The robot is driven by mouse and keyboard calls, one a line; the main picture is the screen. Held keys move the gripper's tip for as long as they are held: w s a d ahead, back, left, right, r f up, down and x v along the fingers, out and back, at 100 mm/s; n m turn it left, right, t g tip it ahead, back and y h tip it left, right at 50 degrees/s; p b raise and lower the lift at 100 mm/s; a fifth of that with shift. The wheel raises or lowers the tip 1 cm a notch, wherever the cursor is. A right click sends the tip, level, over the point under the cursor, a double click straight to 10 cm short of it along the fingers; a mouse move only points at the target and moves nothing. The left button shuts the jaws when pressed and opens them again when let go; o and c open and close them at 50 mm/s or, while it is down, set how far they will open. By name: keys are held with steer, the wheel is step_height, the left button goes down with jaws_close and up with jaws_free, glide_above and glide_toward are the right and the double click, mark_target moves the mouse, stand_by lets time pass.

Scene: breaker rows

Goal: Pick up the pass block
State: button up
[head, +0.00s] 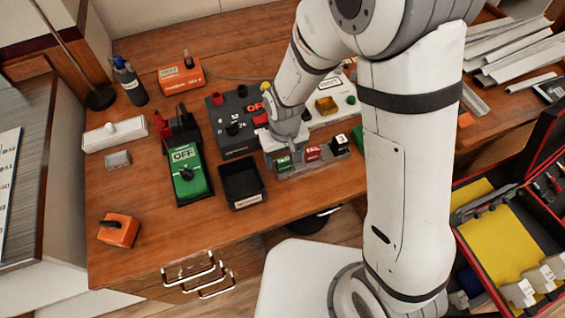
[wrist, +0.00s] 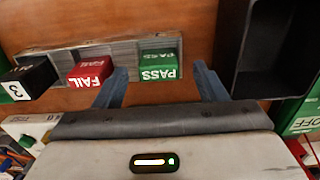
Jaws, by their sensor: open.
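The pass block (wrist: 158,66) is green with white PASS lettering. It sits at one end of a grey slotted holder (wrist: 60,52), beside the red fail block (wrist: 90,70) and a black block marked 3 (wrist: 30,78). In the head view the pass block (head: 284,162) shows just below my gripper (head: 276,153). In the wrist view my gripper (wrist: 161,76) is open and empty. One finger points toward the gap between the pass and fail blocks, the other to the pass block's right. I cannot tell whether the fingers reach down to block height.
An empty black bin (head: 242,186) stands left of the holder, with a green OFF switch box (head: 187,174) beyond it. A dark control panel (head: 228,115) lies behind my gripper. An orange block (head: 119,230) is near the bench's front left; bare wood surrounds it.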

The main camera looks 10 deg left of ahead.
steer(key=shift+f, duration=0.8)
steer(key=shift+c, duration=0.2)
steer(key=c, duration=1)
